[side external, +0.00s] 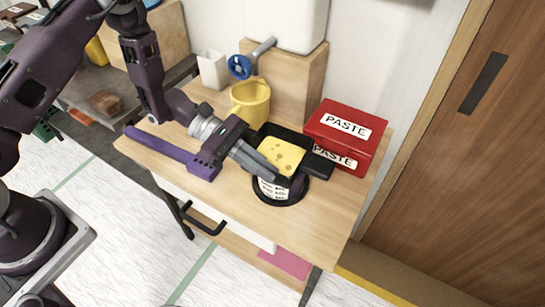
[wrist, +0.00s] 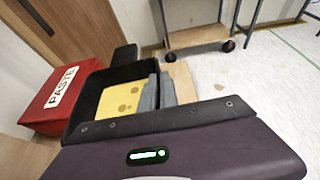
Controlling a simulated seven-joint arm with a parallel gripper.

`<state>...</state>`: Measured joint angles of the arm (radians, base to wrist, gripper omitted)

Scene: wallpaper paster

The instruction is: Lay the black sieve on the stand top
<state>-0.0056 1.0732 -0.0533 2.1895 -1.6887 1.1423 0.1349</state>
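The black sieve (side external: 318,166) is a square black pan with a short handle pointing right and a yellow, cheese-like slab with holes (side external: 281,154) inside it. It also shows in the wrist view (wrist: 88,100). My gripper (side external: 262,164) is at the sieve's left wall, its grey fingers (wrist: 159,92) close together, seemingly one on each side of the wall. The stand (side external: 272,191), a round white labelled body with a black foot, is directly below the sieve. Its top is hidden, so I cannot tell whether the sieve touches it.
A red PASTE box (side external: 347,130) stands close behind the sieve's handle. A yellow cup (side external: 251,102), a white container (side external: 213,70) and a wooden block with a blue-handled valve (side external: 240,66) are at the back.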

